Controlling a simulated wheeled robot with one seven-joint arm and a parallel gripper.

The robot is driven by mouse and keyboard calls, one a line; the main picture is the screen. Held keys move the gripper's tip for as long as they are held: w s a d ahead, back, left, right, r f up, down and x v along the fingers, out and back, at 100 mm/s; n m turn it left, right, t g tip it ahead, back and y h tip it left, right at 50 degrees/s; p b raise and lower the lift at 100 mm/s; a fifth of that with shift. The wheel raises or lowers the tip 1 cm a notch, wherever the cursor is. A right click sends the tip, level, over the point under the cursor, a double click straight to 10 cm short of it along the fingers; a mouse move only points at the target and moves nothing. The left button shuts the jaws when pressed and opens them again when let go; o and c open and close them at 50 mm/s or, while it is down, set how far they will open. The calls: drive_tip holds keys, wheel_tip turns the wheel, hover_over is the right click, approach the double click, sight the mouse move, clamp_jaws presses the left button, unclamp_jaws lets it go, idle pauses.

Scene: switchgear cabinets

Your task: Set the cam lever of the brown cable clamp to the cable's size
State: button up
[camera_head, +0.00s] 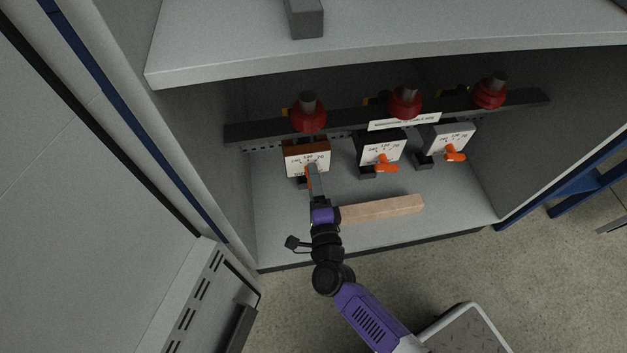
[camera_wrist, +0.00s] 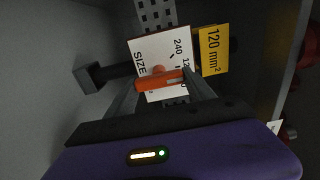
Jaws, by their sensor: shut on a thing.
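The brown cable clamp (camera_head: 306,144) is the leftmost of the three clamps in the cabinet, with a white dial plate below its brown top. In the wrist view, its dial plate (camera_wrist: 147,48) reads SIZE, 240 and a partly hidden number starting with 12. A yellow tag (camera_wrist: 213,50) beside the plate reads 120 mm². The orange cam lever (camera_wrist: 160,82) lies across the lower part of the dial, hiding some marks. My gripper (camera_wrist: 161,88) is shut on the lever, one finger at each end. In the head view, my gripper (camera_head: 312,172) covers most of the lever.
Two other clamps, a black one (camera_head: 368,150) and a grey one (camera_head: 447,132), stand to the right with orange levers. Red collars (camera_head: 309,118) sit above each clamp on a dark rail. A wooden bar (camera_head: 385,209) lies on the cabinet floor right of my gripper.

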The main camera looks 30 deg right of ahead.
drive_tip(key=o, duration=1.4)
drive_tip(key=p+v, duration=0.2)
drive_tip(key=v, duration=0.6)
